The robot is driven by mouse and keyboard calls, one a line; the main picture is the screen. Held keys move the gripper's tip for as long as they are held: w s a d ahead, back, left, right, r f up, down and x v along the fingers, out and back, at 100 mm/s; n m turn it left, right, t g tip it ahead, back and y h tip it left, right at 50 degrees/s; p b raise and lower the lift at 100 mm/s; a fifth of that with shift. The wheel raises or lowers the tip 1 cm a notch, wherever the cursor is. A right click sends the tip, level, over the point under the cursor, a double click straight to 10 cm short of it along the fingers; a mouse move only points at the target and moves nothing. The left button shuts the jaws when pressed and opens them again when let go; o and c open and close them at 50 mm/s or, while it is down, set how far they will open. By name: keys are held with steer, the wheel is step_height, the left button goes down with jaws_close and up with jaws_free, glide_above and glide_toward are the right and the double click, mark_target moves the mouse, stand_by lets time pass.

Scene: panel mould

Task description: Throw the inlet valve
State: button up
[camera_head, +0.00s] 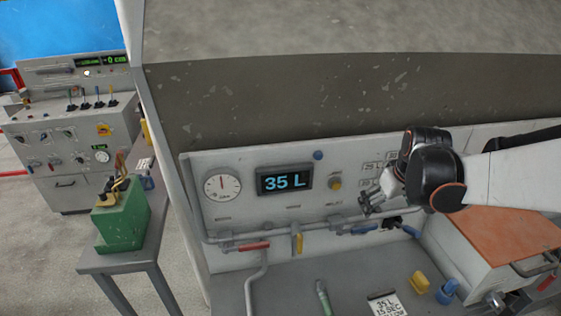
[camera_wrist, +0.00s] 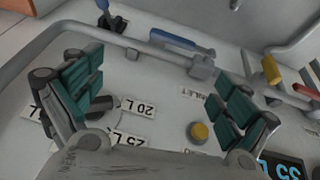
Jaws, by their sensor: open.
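A pipe (camera_head: 320,231) runs along the foot of the grey panel (camera_head: 240,170). It carries a red handle (camera_head: 253,246), an upright yellow handle (camera_head: 298,243) and a blue handle (camera_head: 363,229) lying along the pipe. In the wrist view the blue handle (camera_wrist: 180,40) is beyond the fingers, with the yellow handle (camera_wrist: 270,68) and red handle (camera_wrist: 305,91) to its right. A label (camera_wrist: 190,92) below the blue handle seems to read INLET. My gripper (camera_head: 368,203) is open and empty in front of the panel's right part, close to the blue handle; contact is not visible.
The display (camera_head: 284,180) reads 35 L, beside a round gauge (camera_head: 222,185). A yellow knob (camera_head: 335,184) is on the panel. A second blue handle (camera_head: 410,231) is farther right. An orange-topped box (camera_head: 510,232) stands right; a card (camera_head: 386,305) and yellow block (camera_head: 418,282) lie below.

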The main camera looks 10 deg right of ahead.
mark_target(365, 226)
steer(key=shift+m+y, duration=0.3)
steer(key=shift+y, duration=0.3)
steer(key=b+x, duration=0.3)
steer(key=x, duration=0.1)
steer(key=b+x, duration=0.3)
steer(key=x, duration=0.2)
steer(key=b+x, duration=0.4)
steer(key=x, duration=0.1)
steer(key=shift+s+a+f, duration=0.1)
steer(key=shift+s+a, duration=0.1)
steer(key=shift+a, duration=0.15)
steer(key=shift+c, duration=0.2)
steer(key=c, duration=1.5)
steer(key=shift+o, duration=0.2)
